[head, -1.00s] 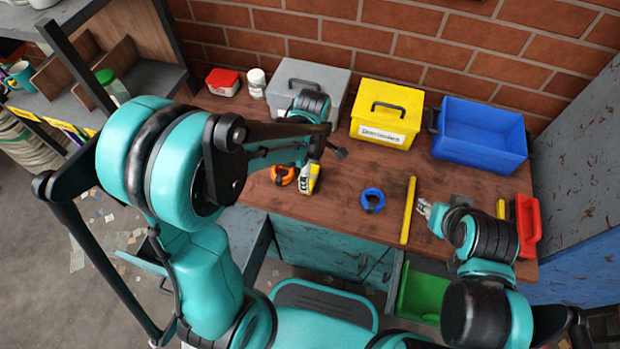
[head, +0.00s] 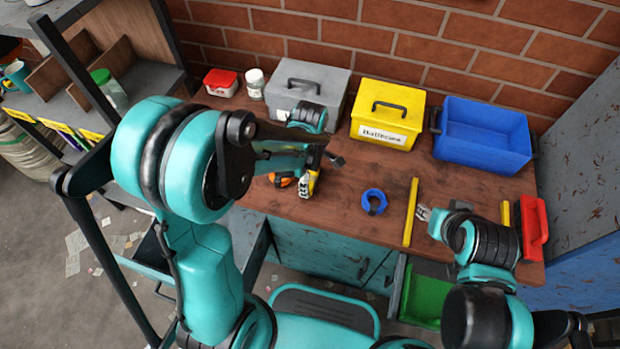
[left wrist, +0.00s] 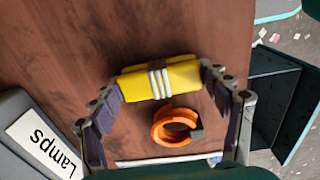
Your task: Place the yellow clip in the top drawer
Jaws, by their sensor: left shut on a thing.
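A yellow piece with pale bands around its middle, which I take for the yellow clip (left wrist: 183,74), lies between the fingers of my left gripper (left wrist: 163,85). The fingers are shut on its two ends. In the head view the clip (head: 311,184) shows at the left part of the workbench, partly hidden by my left arm. I cannot tell whether it touches the wood. An open teal drawer compartment (left wrist: 275,98) shows to the right in the left wrist view. My right gripper (head: 424,213) is over the right part of the bench; its finger opening is unclear.
An orange ring-shaped clamp (left wrist: 172,128) lies close beside the yellow clip. A blue ring (head: 374,201) and a yellow bar (head: 411,212) lie further right. Grey (head: 330,84), yellow (head: 387,116) and blue (head: 484,135) boxes line the back. A green-lined drawer (head: 424,298) is open below.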

